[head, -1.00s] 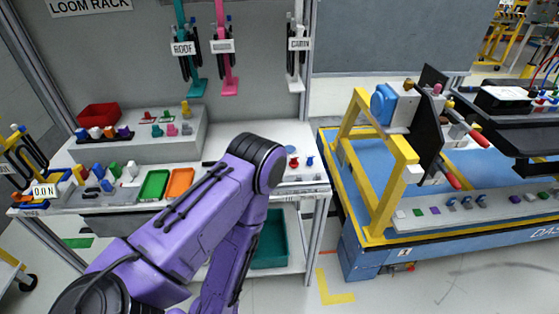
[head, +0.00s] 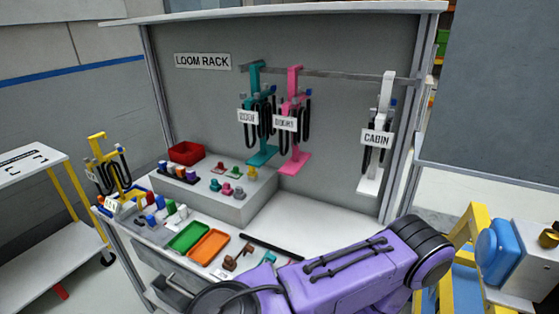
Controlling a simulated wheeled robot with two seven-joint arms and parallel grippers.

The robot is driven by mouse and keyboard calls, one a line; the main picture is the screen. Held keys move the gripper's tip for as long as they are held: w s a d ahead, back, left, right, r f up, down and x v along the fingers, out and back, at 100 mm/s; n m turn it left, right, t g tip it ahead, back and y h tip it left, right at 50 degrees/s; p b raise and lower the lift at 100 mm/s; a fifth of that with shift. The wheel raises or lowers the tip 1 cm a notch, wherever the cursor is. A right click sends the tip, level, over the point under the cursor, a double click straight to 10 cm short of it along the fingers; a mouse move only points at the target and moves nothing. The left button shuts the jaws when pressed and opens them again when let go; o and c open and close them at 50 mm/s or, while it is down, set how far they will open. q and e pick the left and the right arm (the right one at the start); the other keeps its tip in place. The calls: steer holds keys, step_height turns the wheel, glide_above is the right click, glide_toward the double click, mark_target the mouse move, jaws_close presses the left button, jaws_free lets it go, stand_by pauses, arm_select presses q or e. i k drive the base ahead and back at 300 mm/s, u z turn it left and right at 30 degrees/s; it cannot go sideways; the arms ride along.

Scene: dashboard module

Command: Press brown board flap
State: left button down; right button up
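A small brown part (head: 237,257) lies on the bench to the right of the orange tray (head: 208,246). It may be the brown board flap, but it is too small to tell. My purple arm (head: 350,270) crosses the lower right of the head view, just in front of the bench, and hides part of its front. Neither of my grippers shows, so I cannot see whether they hold anything.
The loom rack holds teal (head: 263,120), pink (head: 294,120) and white (head: 376,130) hangers with black cables. A green tray (head: 188,237) and a red bin (head: 186,152) sit on the left. A yellow stand (head: 108,168) is at the left end.

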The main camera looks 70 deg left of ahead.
mark_target(248, 249)
steer(key=u, duration=0.05)
steer(key=k, duration=0.9)
steer(key=u, duration=1)
steer(key=i, duration=0.5)
steer(key=z, duration=0.05)
